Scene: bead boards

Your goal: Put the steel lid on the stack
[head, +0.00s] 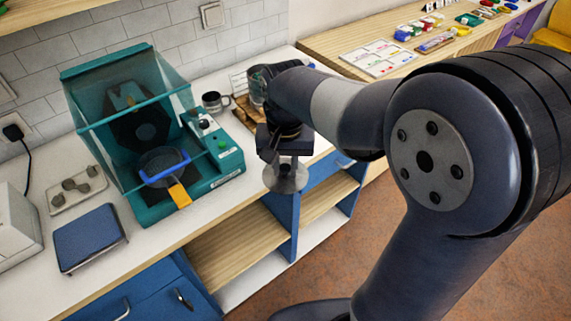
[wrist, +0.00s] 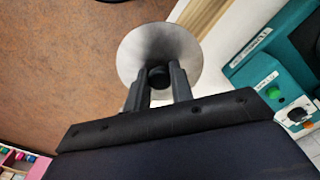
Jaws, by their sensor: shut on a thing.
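The steel lid (wrist: 150,45) is a round grey metal disc with a dark knob. My gripper (wrist: 158,76) is shut on the knob, with one finger on each side. In the head view the lid (head: 286,180) hangs below my gripper (head: 285,158), in front of the worktop's front edge, over open shelves and floor. No stack can be made out for certain. A dark round pan with a blue rim piece (head: 163,166) and orange tab sits at the teal machine's front opening. My arm partly hides a clear vessel (head: 257,88) near a wooden board.
The teal machine (head: 217,160) with a clear hood stands on the white worktop, left of my gripper. A metal mug (head: 215,102) is behind it. A blue pad (head: 89,237) and a tray of small discs (head: 76,188) lie at left. A wooden table (head: 325,46) stands behind.

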